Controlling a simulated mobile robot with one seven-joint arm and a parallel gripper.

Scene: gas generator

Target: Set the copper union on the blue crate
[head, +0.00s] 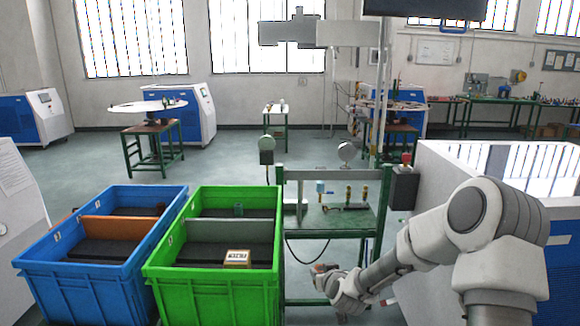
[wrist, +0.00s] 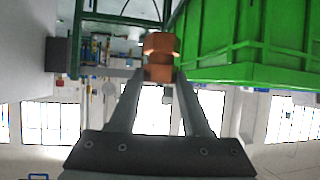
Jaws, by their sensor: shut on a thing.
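The copper union (wrist: 161,46) is an orange-brown ringed piece between the fingertips of my gripper (wrist: 159,73) in the wrist view. The fingers are shut on it. In the head view my gripper (head: 323,272) is low, right of the green crate and in front of the green bench; the union is small and hard to make out there. The blue crate (head: 80,292) stands at the left, beyond the green crate from my gripper. It has an orange divider (head: 122,229) and dark contents inside.
The green crate (head: 210,300) stands between my gripper and the blue crate, with a small labelled box (head: 237,258) inside. The green bench (head: 340,232) holds several small parts behind my gripper. A white cabinet (head: 445,165) stands at right. Open floor lies behind the crates.

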